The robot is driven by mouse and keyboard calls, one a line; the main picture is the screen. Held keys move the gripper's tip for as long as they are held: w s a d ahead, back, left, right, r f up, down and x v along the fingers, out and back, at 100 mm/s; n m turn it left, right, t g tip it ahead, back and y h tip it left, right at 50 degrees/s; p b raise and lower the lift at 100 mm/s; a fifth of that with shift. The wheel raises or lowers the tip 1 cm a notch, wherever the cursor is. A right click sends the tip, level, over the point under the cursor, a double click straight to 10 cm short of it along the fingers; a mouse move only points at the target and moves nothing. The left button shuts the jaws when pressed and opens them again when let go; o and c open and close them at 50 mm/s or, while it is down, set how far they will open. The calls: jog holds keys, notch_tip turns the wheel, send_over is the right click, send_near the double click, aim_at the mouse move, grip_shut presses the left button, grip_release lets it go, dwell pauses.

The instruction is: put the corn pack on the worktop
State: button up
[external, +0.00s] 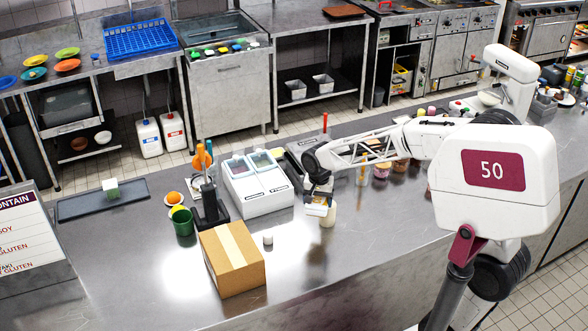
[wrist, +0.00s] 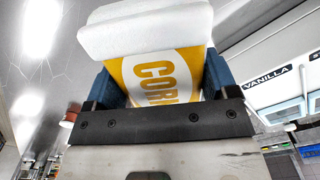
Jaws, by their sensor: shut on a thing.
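The corn pack (wrist: 165,75) is yellow and white with "CORN" lettering, and it sits between the two blue finger pads in the wrist view. A white, rounded slab-like part shows at its far end; I cannot tell whether it belongs to the pack. In the external view my gripper (external: 319,190) is shut on the pack (external: 316,209), above the steel worktop (external: 350,262).
A white two-lidded unit (external: 257,184) is left of my gripper. Jars (external: 381,170) stand behind it. The worktop's front right is bare.

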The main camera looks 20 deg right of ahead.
jog(key=s+a+r+n, duration=0.1)
jog(key=a+n, duration=0.1)
jog(key=a, duration=1.1)
jog(key=s+a+r+n, duration=0.1)
jog(key=s+a+n, duration=0.1)
jog(key=a, duration=1.2)
jog(key=s+a+r+n, duration=0.1)
jog(key=a+n, duration=0.3)
jog(key=a, duration=0.9)
jog(key=shift+s+a+r, duration=0.2)
jog(key=shift+s+a, duration=0.05)
jog(key=shift+s, duration=0.35)
jog(key=shift+m, duration=0.3)
jog(key=s+a+f, duration=0.3)
jog(key=a, duration=0.1)
jog(key=s+a+f, duration=0.3)
jog(key=a, duration=0.1)
jog(key=s+a+f, duration=0.3)
jog(key=a, duration=0.1)
jog(key=shift+s+a+f, duration=0.25)
jog(key=shift+s+f, duration=0.1)
jog(key=shift+s+a+f, duration=0.15)
jog(key=shift+s+f, duration=0.1)
jog(key=shift+f, duration=0.3)
